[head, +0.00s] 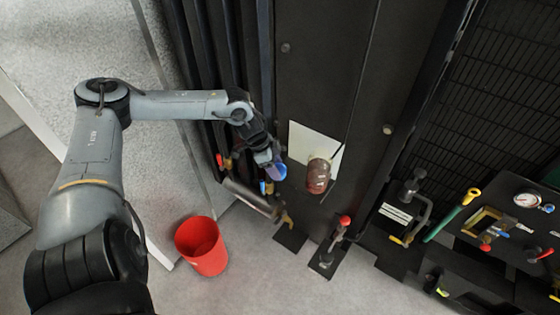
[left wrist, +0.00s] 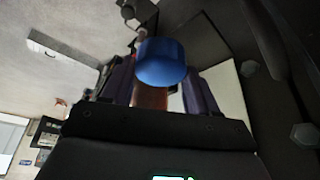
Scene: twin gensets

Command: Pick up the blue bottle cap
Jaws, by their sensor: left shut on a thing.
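The blue bottle cap (left wrist: 161,62) is a short round cap. In the left wrist view it sits between the two dark fingers of my left gripper (left wrist: 160,85), which are shut on it. In the head view my left gripper (head: 272,168) reaches in from the left beside the dark machine front, and the blue cap (head: 281,172) shows at its tip. A brown cylinder (head: 317,176) stands just right of the cap in the head view, and part of it shows below the cap in the left wrist view (left wrist: 150,97). My right gripper is not in view.
A red bucket (head: 202,246) stands on the floor below my left arm. A white panel (head: 303,143) lies behind the brown cylinder. A red-topped lever (head: 344,222), a green-and-yellow handle (head: 452,215) and a gauge (head: 527,200) are to the right. Dark pipes stand close behind the gripper.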

